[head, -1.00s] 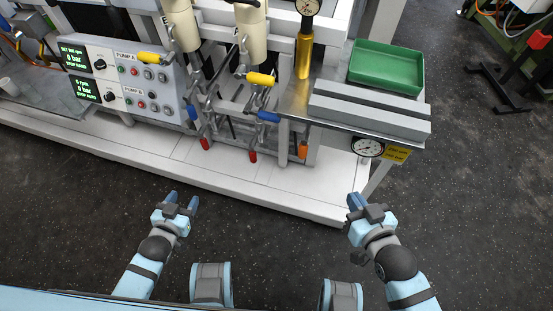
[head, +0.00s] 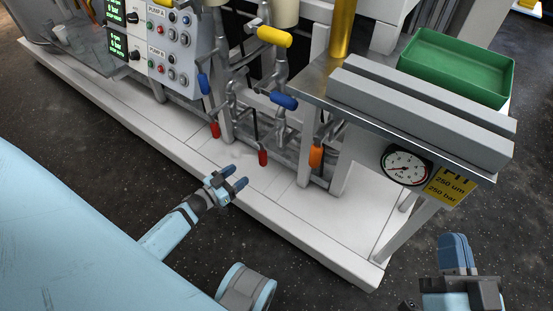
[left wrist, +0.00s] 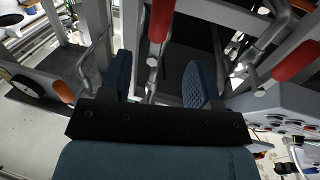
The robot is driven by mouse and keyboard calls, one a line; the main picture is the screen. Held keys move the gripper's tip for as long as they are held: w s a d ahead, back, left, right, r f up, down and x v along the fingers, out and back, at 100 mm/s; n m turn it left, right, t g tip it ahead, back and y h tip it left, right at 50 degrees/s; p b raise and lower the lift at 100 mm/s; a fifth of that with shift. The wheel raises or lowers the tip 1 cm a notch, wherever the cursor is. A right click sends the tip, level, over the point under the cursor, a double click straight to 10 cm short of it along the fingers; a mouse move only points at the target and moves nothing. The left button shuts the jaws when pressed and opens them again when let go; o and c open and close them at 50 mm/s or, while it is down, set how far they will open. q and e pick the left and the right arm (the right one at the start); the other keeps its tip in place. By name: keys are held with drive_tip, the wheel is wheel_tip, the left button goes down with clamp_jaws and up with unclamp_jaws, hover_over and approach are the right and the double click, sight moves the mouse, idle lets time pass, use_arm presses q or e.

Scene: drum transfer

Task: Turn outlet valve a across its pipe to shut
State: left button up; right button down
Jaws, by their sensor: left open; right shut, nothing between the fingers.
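Valve handles hang on the pipework: a yellow handle (head: 274,37), two blue handles (head: 284,101) (head: 204,84), two red handles (head: 263,158) (head: 214,130) and an orange handle (head: 316,155). No label shows which is outlet valve a. My left gripper (head: 234,179) is open and empty, in front of and below the red handles. In the left wrist view its fingers (left wrist: 158,78) stand apart, with one red handle (left wrist: 160,20) beyond the gap, the other red handle (left wrist: 296,62) at right and the orange handle (left wrist: 63,92) at left. My right gripper (head: 456,252) is shut and empty, at lower right.
A pump control panel (head: 163,40) stands at upper left. A pressure gauge (head: 405,166) and yellow sign (head: 449,187) hang under the steel bench at right, with a green tray (head: 459,66) on top. The white base ledge (head: 310,222) runs along the front; dark floor is clear.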

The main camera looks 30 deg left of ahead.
sight(263, 154)
use_arm(q)
drive_tip(key=b+x, duration=0.3)
drive_tip(key=x, duration=1)
drive_tip(key=shift+b, duration=0.4)
use_arm(e)
drive_tip(key=f, duration=0.2)
drive_tip(key=f+g, duration=0.2)
drive_tip(key=f, duration=0.1)
drive_tip(key=shift+w+a+f+n, duration=0.1)
drive_tip(key=shift+a+f+n, duration=0.2)
drive_tip(key=shift+f, duration=0.05)
use_arm(q)
clamp_jaws()
use_arm(e)
drive_tip(key=shift+r, duration=0.1)
